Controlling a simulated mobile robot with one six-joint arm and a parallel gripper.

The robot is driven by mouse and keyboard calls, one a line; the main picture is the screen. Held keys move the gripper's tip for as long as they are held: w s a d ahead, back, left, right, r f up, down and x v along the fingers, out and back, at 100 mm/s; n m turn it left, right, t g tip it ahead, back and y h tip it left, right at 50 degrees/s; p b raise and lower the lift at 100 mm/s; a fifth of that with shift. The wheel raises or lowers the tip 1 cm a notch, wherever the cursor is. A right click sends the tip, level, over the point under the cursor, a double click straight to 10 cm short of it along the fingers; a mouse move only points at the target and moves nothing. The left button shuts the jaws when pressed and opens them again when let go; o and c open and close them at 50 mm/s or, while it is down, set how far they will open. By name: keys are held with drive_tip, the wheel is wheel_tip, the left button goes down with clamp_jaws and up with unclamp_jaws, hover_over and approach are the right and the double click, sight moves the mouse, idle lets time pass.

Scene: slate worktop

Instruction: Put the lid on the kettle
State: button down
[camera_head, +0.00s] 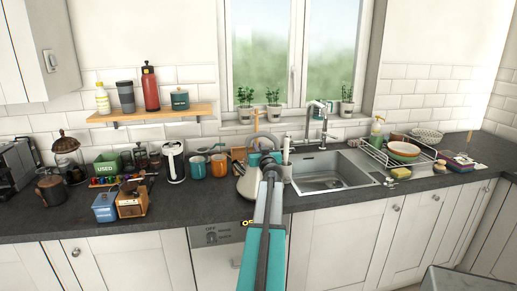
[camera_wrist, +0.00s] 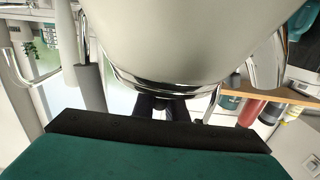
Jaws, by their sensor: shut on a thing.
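The cream kettle (camera_head: 246,184) stands on the worktop just left of the sink, partly behind my arm. In the wrist view its large cream body (camera_wrist: 190,35) fills the top, with a chrome rim and a spout at right; that view appears upside down. My gripper (camera_head: 268,166) is at the kettle's top. Its dark fingers (camera_wrist: 162,106) meet at the chrome rim and are shut on the lid, which is mostly hidden by the fingers and wrist. I cannot tell whether the lid is seated or just above the opening.
A wooden shelf (camera_head: 150,113) hangs at back left.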

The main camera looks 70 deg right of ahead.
drive_tip(key=shift+f, duration=0.1)
idle(0.6)
drive_tip(key=c, duration=1.7)
unclamp_jaws()
drive_tip(key=shift+o, duration=0.4)
drive_tip(key=o, duration=0.3)
drive_tip(key=shift+s+a+b, duration=0.1)
drive_tip(key=shift+a+b, duration=0.05)
drive_tip(key=shift+b, duration=0.2)
drive_tip(key=shift+b+v, duration=2)
drive_tip(key=shift+v, duration=2.35)
